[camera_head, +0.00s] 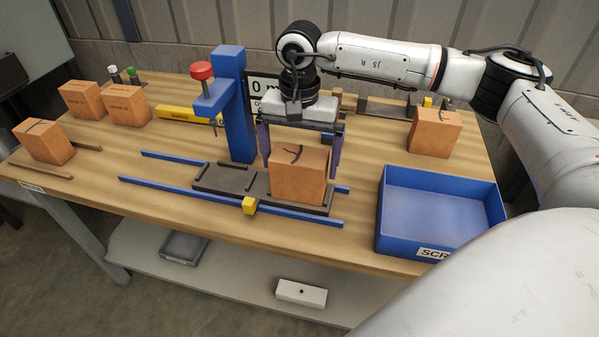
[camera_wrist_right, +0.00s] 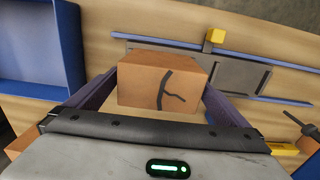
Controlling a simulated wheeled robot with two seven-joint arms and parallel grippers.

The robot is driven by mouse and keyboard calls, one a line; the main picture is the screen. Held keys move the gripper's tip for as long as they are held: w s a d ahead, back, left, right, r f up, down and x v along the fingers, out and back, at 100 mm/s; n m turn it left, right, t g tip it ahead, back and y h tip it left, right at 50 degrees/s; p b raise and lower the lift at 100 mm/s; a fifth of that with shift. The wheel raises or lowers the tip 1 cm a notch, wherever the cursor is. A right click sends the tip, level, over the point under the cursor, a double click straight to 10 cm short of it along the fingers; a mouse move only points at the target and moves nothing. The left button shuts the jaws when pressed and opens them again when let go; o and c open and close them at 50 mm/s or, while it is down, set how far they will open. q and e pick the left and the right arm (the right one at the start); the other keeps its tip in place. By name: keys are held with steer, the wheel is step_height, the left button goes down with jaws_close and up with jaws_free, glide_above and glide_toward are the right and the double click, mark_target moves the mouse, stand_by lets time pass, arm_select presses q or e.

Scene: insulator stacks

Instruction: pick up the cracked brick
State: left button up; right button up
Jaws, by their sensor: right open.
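An orange-brown brick with a dark branching crack (camera_head: 297,178) stands on the dark sliding plate in the middle of the table. My right gripper (camera_head: 301,160) is over it from above, with its two purple-grey fingers apart on either side of it. In the right wrist view the cracked brick (camera_wrist_right: 160,85) sits between the open fingers (camera_wrist_right: 160,100), its crack facing the camera. I cannot tell whether either finger touches it. My left gripper is not in view.
A blue scrap bin (camera_head: 440,205) stands empty at the right. A blue post (camera_head: 236,105) with a red knob stands close left of the gripper. Blue rails (camera_head: 170,194) flank the plate. Other bricks stand at the left (camera_head: 127,106) and back right (camera_head: 434,134).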

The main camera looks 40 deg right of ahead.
steer(key=shift+c, duration=0.3)
steer(key=c, duration=1.1)
steer(key=shift+r, duration=0.1)
steer(key=shift+c, duration=0.2)
